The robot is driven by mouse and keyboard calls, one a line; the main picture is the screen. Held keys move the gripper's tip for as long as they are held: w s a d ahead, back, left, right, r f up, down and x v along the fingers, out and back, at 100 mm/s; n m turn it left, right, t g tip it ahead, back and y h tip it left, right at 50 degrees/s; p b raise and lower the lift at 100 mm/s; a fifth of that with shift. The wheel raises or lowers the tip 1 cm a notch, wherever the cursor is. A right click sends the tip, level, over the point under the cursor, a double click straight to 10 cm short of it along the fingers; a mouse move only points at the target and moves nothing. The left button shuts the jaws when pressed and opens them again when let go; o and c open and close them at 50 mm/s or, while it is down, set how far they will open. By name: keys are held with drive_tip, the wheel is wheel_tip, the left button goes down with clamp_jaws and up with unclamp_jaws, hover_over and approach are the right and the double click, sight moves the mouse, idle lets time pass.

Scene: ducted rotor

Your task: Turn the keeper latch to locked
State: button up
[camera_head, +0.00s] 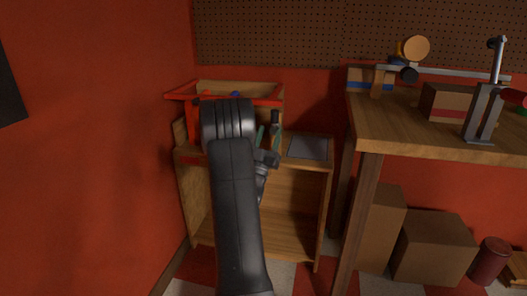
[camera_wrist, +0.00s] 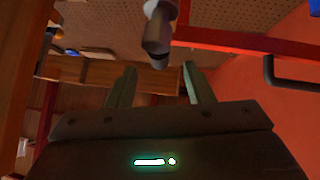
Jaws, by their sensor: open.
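My gripper (camera_head: 268,137) is open, with its two green fingers apart, above the low wooden cabinet in the head view. The wrist view shows its fingers (camera_wrist: 160,86) with nothing between them. A grey rounded post with a darker end (camera_wrist: 157,32) stands just beyond the fingertips in the wrist view, apart from them. I cannot tell whether this post is the keeper latch. In the head view my arm covers much of the red-rimmed frame on the cabinet, and no latch can be made out there.
The low cabinet (camera_head: 256,229) has a red-rimmed frame (camera_head: 180,96) and a dark grey pad (camera_head: 308,148) on top. A red rail (camera_wrist: 235,41) runs to the right of the post. A wooden workbench (camera_head: 400,130) stands at right, with boxes (camera_head: 431,248) beneath. A red wall (camera_head: 95,150) is at left.

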sight(273, 122)
drive_tip(key=v, duration=0.7)
drive_tip(key=shift+p, duration=0.35)
drive_tip(key=shift+f, duration=0.15)
drive_tip(key=b+x, duration=0.2)
drive_tip(key=x, duration=1.2)
drive_tip(key=shift+s, duration=0.15)
drive_tip(key=shift+m, duration=0.3)
